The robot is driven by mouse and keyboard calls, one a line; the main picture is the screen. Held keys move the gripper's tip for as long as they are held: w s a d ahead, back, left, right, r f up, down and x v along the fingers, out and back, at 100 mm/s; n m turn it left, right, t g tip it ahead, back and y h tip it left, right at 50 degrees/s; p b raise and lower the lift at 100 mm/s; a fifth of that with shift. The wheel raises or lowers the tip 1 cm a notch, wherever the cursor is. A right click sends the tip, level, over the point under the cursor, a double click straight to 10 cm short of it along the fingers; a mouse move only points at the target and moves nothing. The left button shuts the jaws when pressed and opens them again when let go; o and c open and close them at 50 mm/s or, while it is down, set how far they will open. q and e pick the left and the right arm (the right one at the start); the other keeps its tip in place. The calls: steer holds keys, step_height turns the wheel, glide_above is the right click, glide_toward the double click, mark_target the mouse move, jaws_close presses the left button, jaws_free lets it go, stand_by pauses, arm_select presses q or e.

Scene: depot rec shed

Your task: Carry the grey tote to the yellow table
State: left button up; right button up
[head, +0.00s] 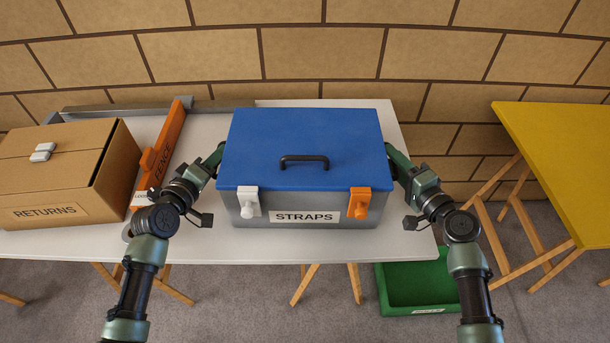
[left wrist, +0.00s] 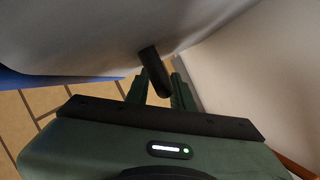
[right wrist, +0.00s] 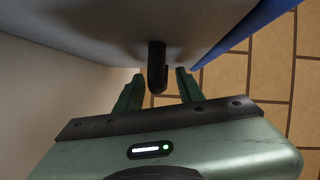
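The grey tote (head: 310,217) stands on the white table, with a blue lid (head: 300,140), a black lid handle, a white latch on the left, an orange latch on the right and a STRAPS label. My left gripper (head: 214,160) is at its left side; in the left wrist view its fingers are apart, with a dark side handle (left wrist: 153,70) between them. My right gripper (head: 397,160) is at its right side, also open, with another dark side handle (right wrist: 157,68) between its fingers. Contact with the handles cannot be told. The yellow table (head: 560,160) is at the far right.
On the white table (head: 420,240), a RETURNS cardboard box (head: 60,175) and an orange FENCE bar (head: 160,155) lie left of the tote. A green tray (head: 420,280) sits on the floor below the right end. A floor gap separates the tables. The yellow tabletop's visible part is clear.

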arm_select(q)
jaws_close()
arm_select(e)
steer(key=c, duration=0.7)
jaws_close()
stand_by(0.3)
